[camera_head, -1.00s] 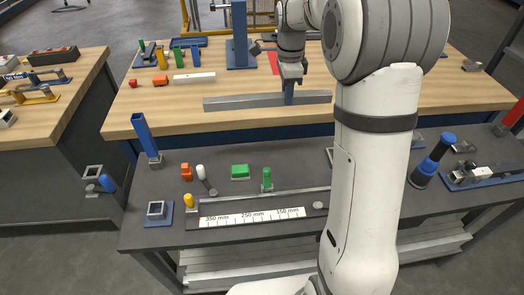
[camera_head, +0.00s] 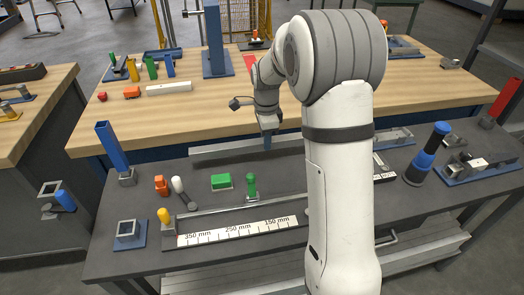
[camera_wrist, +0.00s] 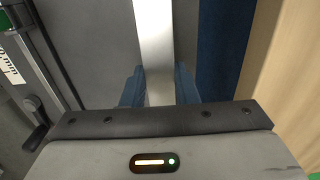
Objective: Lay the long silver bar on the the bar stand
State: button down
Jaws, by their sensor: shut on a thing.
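The long silver bar (camera_head: 225,153) is held crosswise in my gripper (camera_head: 267,144), near the bar's right part. In the wrist view the blue fingers (camera_wrist: 160,88) close on both sides of the bar (camera_wrist: 154,40). The bar is over the back edge of the dark bench, in front of the wooden table. How high it is above the bench is hard to tell. Its right end is hidden behind my arm. I cannot tell for certain which fixture is the bar stand; a long rail with a millimetre scale (camera_head: 240,230) lies along the bench front, partly hidden by my arm.
On the dark bench (camera_head: 130,205) stand a green block (camera_head: 221,181), a green-handled clamp (camera_head: 251,187), a blue post (camera_head: 112,148) and small orange, white and yellow pieces. A blue-black cylinder (camera_head: 427,155) stands right. The wooden table (camera_head: 190,112) is behind.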

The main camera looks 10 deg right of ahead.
jog(key=shift+f, duration=2.05)
jog(key=shift+f, duration=0.1)
jog(key=c, duration=1.1)
grip_release()
